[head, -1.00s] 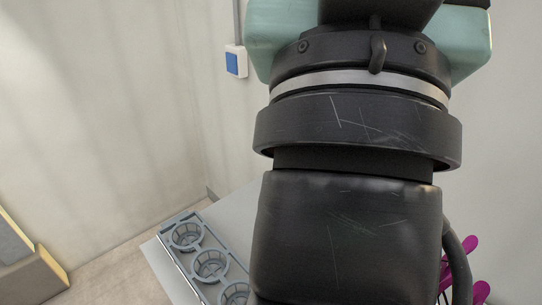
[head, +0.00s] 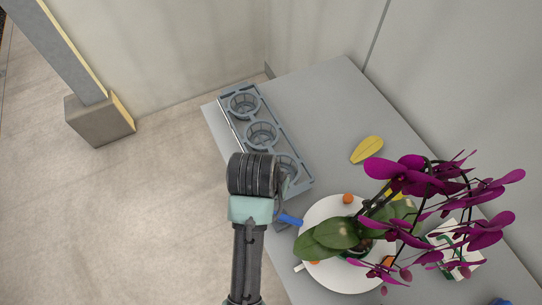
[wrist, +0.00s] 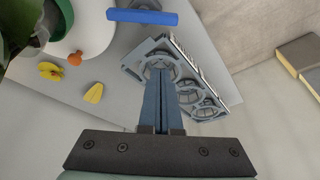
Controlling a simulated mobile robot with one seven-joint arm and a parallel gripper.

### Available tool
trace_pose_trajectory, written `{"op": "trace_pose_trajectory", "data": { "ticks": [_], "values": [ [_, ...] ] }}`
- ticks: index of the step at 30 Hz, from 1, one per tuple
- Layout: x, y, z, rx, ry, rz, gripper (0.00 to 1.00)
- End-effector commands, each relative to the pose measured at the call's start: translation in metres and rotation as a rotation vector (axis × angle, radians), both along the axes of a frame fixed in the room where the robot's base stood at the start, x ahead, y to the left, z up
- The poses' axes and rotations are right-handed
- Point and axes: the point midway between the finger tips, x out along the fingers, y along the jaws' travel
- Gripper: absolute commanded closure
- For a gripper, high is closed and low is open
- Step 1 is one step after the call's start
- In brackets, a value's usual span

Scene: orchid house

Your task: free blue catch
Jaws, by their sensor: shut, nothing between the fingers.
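The blue catch shows as a blue bar (wrist: 142,17) at the top of the wrist view. In the head view it is a small blue piece (head: 290,220) between the plate and the end of the grey rack (head: 306,186). Part of it may be hidden by my arm there. My gripper (wrist: 163,78) is shut and empty, its fingers together in front of the rack (wrist: 134,62) in the wrist view. The fingertips are apart from the blue bar in that picture. In the head view my wrist hides the fingers.
A white plate (head: 318,215) holds a purple orchid (head: 400,175) and orange bits. A white card (head: 445,238) lies right of the plate; walls close the back. A post (head: 100,118) stands left.

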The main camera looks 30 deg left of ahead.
Motion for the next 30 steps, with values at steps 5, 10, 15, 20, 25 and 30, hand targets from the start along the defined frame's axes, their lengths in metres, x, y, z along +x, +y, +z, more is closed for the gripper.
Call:
{"op": "trace_pose_trajectory", "data": {
  "ticks": [5,10,15,20,25,30],
  "values": [
    [-0.001,0.000,-0.001,-0.002,0.005,-0.001,1.00],
    [0.000,0.000,-0.002,-0.001,0.003,0.000,1.00],
    [0.005,0.000,-0.017,-0.001,0.004,0.000,1.00],
    [0.015,0.002,-0.045,-0.002,0.005,0.000,1.00],
    [0.026,0.003,-0.076,-0.001,0.004,0.000,1.00],
    [0.025,0.003,-0.094,-0.002,0.004,0.003,1.00]
  ]
}}
